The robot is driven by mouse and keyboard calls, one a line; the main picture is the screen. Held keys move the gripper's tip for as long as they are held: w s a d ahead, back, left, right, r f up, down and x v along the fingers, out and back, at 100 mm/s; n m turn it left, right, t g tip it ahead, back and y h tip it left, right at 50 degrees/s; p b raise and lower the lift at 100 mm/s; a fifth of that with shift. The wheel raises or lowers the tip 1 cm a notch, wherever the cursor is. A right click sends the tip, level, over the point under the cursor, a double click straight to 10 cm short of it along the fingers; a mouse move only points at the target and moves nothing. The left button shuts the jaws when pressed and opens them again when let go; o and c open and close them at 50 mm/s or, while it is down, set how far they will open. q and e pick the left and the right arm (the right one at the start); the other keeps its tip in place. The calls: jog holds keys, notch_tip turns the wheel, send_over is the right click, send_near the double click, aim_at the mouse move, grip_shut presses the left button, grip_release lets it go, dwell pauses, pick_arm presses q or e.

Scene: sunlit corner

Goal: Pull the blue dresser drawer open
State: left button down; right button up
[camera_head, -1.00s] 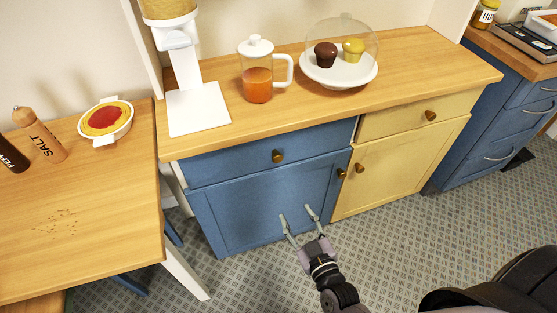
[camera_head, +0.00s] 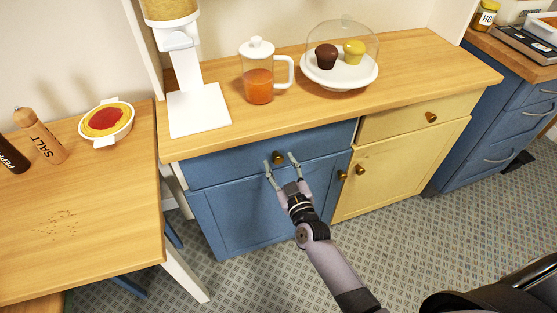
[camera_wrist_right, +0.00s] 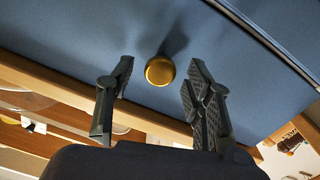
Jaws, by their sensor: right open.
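The blue dresser drawer (camera_head: 225,162) is shut, above a blue cupboard door (camera_head: 245,222). Its round brass knob (camera_head: 278,157) shows near the middle of the drawer front. My right gripper (camera_head: 280,162) is open in front of the knob, one finger to each side of it. In the right wrist view the knob (camera_wrist_right: 160,71) appears beyond and between the open fingertips of the right gripper (camera_wrist_right: 158,76), and nothing is held. I cannot tell whether a finger touches the drawer front. My left gripper is not in view.
The wooden counter (camera_head: 420,75) above holds a juice pitcher (camera_head: 258,85), a domed cake stand (camera_head: 340,72) and a white dispenser (camera_head: 190,75). A wooden table (camera_head: 110,215) stands at the left. A yellow cabinet (camera_head: 395,165) adjoins at the right. Tiled floor lies in front.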

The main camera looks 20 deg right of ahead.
jog(key=shift+w, duration=1.15)
jog(key=shift+c, duration=0.3)
grip_shut()
